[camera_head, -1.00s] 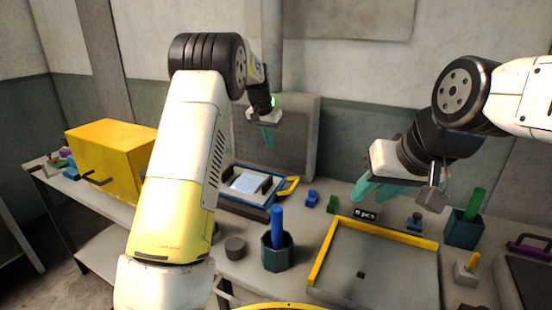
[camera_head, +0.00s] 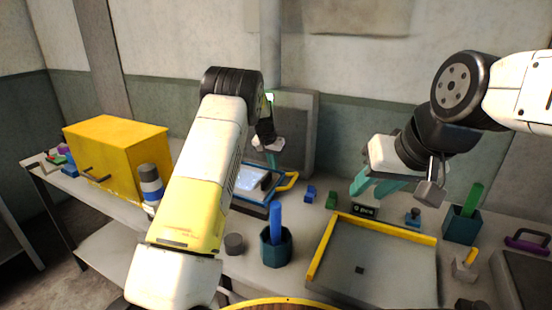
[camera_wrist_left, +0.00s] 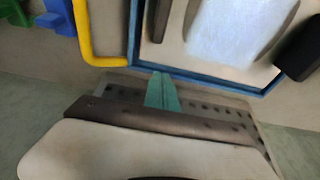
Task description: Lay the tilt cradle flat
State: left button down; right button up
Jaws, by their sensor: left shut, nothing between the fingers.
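The tilt cradle is a blue-framed tray (camera_head: 241,203) with a yellow handle (camera_head: 288,181) on its right side, standing toward the back of the bench. A pale sheet and dark blocks lie on it. My left arm hides its left part, and its exact tilt is hard to tell. My left gripper (camera_head: 271,158) is shut and empty at the cradle's back edge. In the left wrist view its teal fingertips (camera_wrist_left: 162,90) overlap the blue frame (camera_wrist_left: 205,79); I cannot tell whether they touch. My right gripper (camera_head: 372,186) is open and empty above the bench, right of the cradle.
A grey panel (camera_head: 301,125) stands behind the cradle. A yellow cabinet (camera_head: 115,155) is at left. A teal cup with a blue rod (camera_head: 276,248) and a grey puck (camera_head: 234,243) stand in front. A yellow-edged tray (camera_head: 390,265) and a green-rod holder (camera_head: 461,228) are at right.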

pick_arm(q)
jog(key=shift+s+x, duration=0.1)
jog(key=shift+x, duration=0.7)
jog(key=shift+s+x, duration=0.15)
jog(key=shift+x, duration=0.65)
jog(key=shift+f, duration=0.1)
